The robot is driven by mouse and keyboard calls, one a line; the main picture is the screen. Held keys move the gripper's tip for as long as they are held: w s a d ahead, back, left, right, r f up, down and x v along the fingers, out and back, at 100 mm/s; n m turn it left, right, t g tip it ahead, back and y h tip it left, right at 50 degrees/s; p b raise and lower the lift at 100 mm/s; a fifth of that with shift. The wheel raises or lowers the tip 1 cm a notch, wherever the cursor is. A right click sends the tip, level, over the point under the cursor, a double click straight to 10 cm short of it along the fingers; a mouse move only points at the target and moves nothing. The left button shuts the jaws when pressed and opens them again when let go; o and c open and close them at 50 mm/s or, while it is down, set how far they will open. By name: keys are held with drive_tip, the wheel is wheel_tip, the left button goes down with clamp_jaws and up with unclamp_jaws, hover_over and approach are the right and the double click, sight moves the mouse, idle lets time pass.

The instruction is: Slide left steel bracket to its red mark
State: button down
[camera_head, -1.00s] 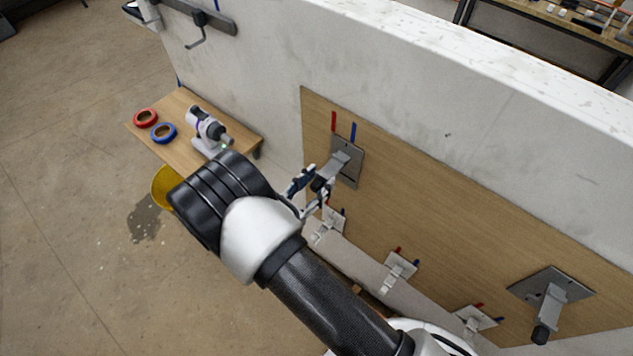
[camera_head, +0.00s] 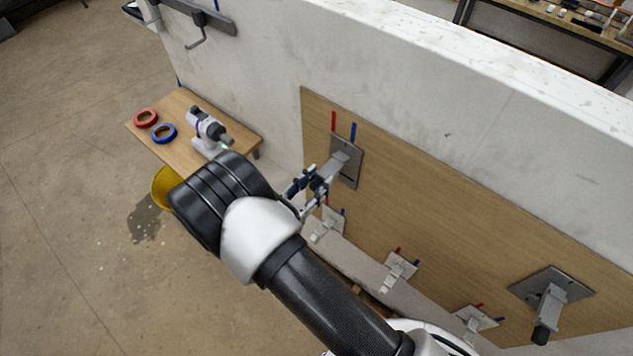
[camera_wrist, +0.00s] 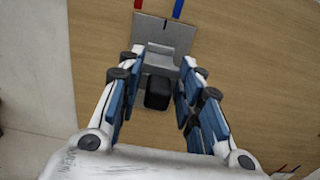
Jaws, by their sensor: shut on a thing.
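The left steel bracket is a grey plate (camera_head: 348,160) with an arm sticking out, against the wooden board. The plate (camera_wrist: 170,32) and the arm's black end (camera_wrist: 158,95) also show in the wrist view. A red mark (camera_head: 333,122) and a blue mark (camera_head: 353,131) stand above the plate. In the wrist view the red mark (camera_wrist: 138,4) is near the plate's left edge and the blue mark (camera_wrist: 178,8) is right of its middle. My gripper (camera_head: 320,182) is shut on the bracket's arm, with fingers on both sides (camera_wrist: 158,80).
A second large bracket (camera_head: 550,295) is at the board's right. Several small pale brackets (camera_head: 398,268) line the lower edge. A wooden table (camera_head: 180,145) at left holds red and blue tape rolls and a white device. A yellow bucket (camera_head: 163,187) stands below.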

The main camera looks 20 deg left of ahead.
drive_tip(key=a, duration=0.1)
drive_tip(key=w+a+b, duration=0.1)
drive_tip(key=a, duration=0.1)
drive_tip(key=a+b, duration=0.1)
drive_tip(key=shift+w+a, duration=0.2)
drive_tip(key=shift+w, duration=0.2)
drive_tip(key=c, duration=1.4)
unclamp_jaws()
drive_tip(key=shift+c, duration=0.2)
drive_tip(key=v, duration=1.2)
